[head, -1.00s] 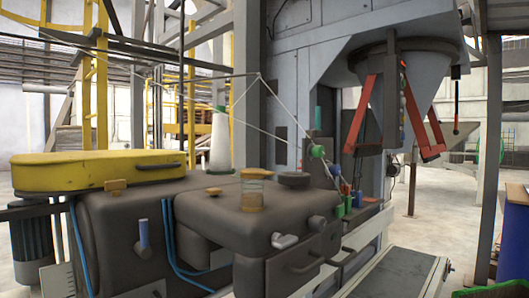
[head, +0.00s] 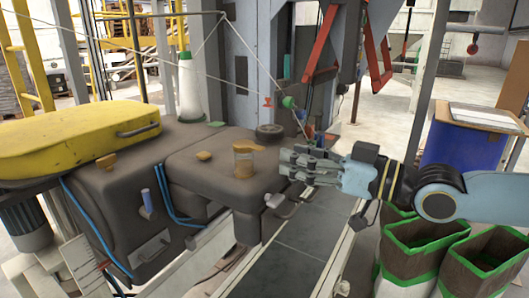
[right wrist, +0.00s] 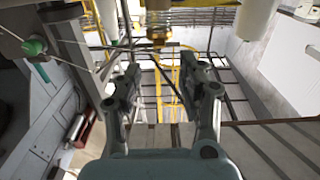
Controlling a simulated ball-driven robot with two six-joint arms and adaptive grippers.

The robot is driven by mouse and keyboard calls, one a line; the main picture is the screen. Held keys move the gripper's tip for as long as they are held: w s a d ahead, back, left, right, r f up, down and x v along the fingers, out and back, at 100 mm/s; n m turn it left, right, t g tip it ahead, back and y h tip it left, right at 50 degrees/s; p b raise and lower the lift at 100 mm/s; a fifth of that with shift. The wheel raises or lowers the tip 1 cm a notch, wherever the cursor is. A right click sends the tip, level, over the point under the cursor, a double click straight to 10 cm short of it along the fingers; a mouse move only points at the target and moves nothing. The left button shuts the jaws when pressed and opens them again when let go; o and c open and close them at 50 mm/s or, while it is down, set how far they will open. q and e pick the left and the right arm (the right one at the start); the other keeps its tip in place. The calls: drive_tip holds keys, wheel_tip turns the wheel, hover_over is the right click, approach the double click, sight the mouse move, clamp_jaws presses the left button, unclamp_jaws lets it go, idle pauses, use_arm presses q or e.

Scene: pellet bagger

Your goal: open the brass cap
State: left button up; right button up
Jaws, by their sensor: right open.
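In the right wrist view, which looks upside down, the brass cap (right wrist: 158,36) shows at the top centre, beyond the fingers. My right gripper (head: 287,164) is open and empty, just right of the cap and apart from it. Its two fingers also frame the lower middle of the right wrist view (right wrist: 160,82). My left gripper is not in view.
A brass knob (head: 204,155) and a dark round knob (head: 269,131) are near the cap on the housing (head: 193,172). A grey handle (head: 275,200) juts from its front edge. A yellow cover (head: 70,135) lies left. Green-rimmed bins (head: 420,240) stand below my right arm.

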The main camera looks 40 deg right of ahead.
sight(263, 149)
drive_tip(key=b+x, duration=0.1)
drive_tip(key=x, duration=0.1)
drive_tip(key=b+x, duration=0.1)
drive_tip(key=b, duration=0.1)
drive_tip(key=b+x, duration=0.1)
drive_tip(key=x, duration=0.1)
drive_tip(key=shift+w+f+b, duration=0.35)
drive_tip(key=shift+w, duration=0.05)
drive_tip(key=shift+w+a+r+b, duration=0.25)
drive_tip(key=shift+w+a+b, duration=0.2)
drive_tip(key=shift+w+b, duration=0.25)
clamp_jaws()
